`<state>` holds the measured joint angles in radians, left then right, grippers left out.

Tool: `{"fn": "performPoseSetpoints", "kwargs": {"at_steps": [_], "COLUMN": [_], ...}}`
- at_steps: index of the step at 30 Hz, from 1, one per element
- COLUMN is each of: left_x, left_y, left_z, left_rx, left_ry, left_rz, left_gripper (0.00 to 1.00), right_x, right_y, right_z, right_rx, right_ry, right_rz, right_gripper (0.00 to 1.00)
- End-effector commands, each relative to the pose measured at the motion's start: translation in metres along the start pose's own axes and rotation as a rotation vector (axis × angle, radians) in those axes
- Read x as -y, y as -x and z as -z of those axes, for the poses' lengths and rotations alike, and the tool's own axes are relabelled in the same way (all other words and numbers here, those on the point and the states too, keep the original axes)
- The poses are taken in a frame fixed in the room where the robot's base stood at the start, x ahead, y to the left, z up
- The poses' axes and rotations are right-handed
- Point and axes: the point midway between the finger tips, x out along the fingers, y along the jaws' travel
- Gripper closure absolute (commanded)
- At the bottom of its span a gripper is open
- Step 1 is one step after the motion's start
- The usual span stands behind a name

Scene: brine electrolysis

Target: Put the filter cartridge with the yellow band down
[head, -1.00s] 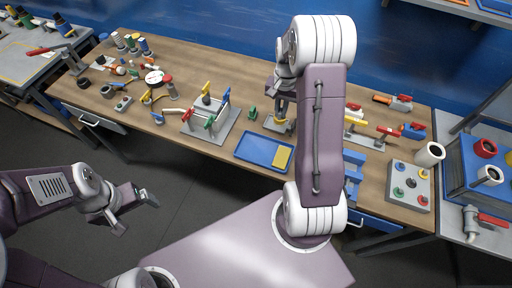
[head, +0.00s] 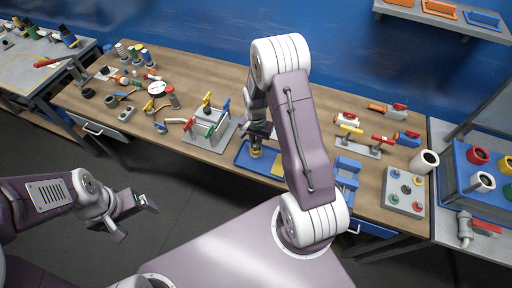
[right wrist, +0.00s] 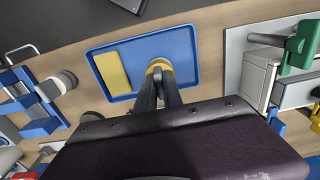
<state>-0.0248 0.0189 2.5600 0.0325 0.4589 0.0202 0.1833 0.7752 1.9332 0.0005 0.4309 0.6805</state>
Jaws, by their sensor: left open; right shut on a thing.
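The filter cartridge with the yellow band (head: 256,151) is held upright in my right gripper (head: 258,133). In the right wrist view the cartridge (right wrist: 158,66) shows between the dark fingertips (right wrist: 160,82), over the right half of the blue tray (right wrist: 186,42). It is beside the tray's yellow patch (right wrist: 111,72). I cannot tell whether its base touches the tray. In the head view the tray (head: 241,158) is partly hidden by my right arm. My left gripper (head: 146,203) is open and empty, away from the bench over the floor.
A grey stand with coloured clamps (head: 208,130) is just left of the tray. A blue holder (head: 345,172) and a grey box with coloured knobs (head: 405,192) are to the right. Several small parts lie at the bench's left end.

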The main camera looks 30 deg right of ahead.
Motion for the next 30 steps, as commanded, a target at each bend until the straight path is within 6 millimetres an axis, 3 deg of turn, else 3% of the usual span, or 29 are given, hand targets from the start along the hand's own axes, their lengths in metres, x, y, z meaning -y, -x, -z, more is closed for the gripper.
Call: {"fn": "performPoseSetpoints", "kwargs": {"at_steps": [6, 17, 18, 20, 30], "left_x": [0.000, 0.000, 0.000, 0.000, 0.000], "left_y": [0.010, 0.005, 0.005, 0.006, 0.008], "left_z": [0.001, 0.001, 0.001, 0.001, 0.001], "left_rx": [0.000, 0.000, 0.000, 0.000, 0.000], "left_ry": [0.000, 0.000, 0.000, 0.000, 0.000], "left_rz": [0.000, 0.000, 0.000, 0.000, 0.000], "left_gripper": [0.11, 0.11, 0.11, 0.11, 0.11], "right_x": [-0.001, -0.001, -0.001, -0.001, -0.001], "right_y": [-0.032, -0.039, -0.040, -0.039, -0.036], "right_z": [-0.001, 0.000, 0.000, 0.000, 0.000], "right_rx": [0.003, 0.002, 0.002, 0.002, 0.002], "right_ry": [0.000, 0.000, 0.000, 0.000, 0.000], "right_rz": [-0.002, -0.001, -0.002, -0.002, -0.001], "right_gripper": [1.00, 1.00, 0.86, 0.70, 0.67]}}
